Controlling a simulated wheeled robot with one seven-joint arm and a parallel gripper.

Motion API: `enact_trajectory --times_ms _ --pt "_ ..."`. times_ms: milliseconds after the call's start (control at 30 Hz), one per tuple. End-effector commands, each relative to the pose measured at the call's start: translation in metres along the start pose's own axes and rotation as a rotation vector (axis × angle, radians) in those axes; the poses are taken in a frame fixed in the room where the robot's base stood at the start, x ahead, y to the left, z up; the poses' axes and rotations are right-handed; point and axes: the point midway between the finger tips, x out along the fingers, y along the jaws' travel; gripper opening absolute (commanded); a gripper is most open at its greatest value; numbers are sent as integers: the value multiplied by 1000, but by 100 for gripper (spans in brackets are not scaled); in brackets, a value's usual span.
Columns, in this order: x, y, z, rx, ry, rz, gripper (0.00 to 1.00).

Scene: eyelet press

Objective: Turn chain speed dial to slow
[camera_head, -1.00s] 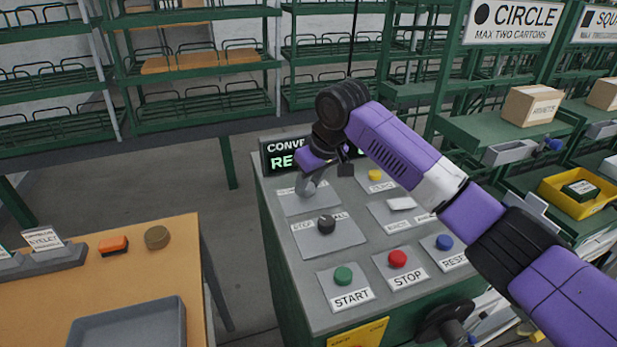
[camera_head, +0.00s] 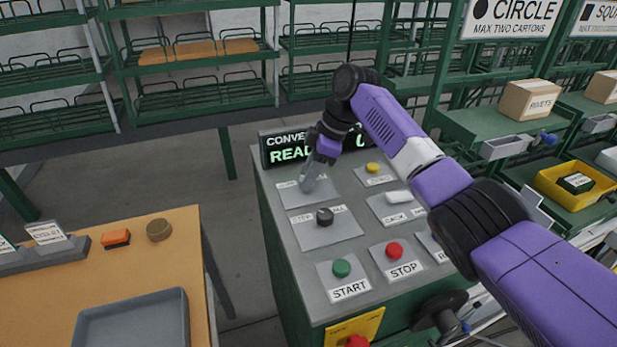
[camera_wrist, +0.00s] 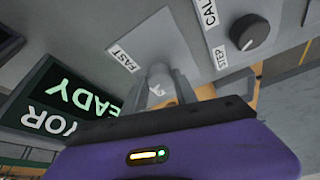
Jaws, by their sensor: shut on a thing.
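The chain speed dial (camera_wrist: 158,76) is a grey knob on a light panel plate; a FAST label (camera_wrist: 123,59) shows beside it in the wrist view. My gripper (camera_wrist: 160,88) is shut on this knob, one finger on each side. In the head view my gripper (camera_head: 307,184) reaches down onto the dial's plate (camera_head: 290,196) at the upper left of the console and hides most of the knob. I cannot read any SLOW label or tell the exact pointer angle.
The console (camera_head: 300,256) also carries a black knob (camera_head: 324,216) just below, a green START button (camera_head: 342,268), a red STOP button (camera_head: 393,250), a white switch (camera_head: 398,196) and a yellow button (camera_head: 373,167). A lit READY display (camera_head: 290,154) stands behind the dial.

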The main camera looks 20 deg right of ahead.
Motion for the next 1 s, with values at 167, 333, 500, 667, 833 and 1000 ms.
enact_trajectory --times_ms 167,333,500,667,833,1000 --pt "1 0 -1 -87 0 -37 0" --pt "1 0 -1 -139 0 -59 0" --pt "1 0 0 -162 -1 -68 0" --pt "0 0 0 -167 -1 -71 0" --pt "0 0 0 -167 -1 -70 0" --pt "0 0 0 -167 -1 -70 52"
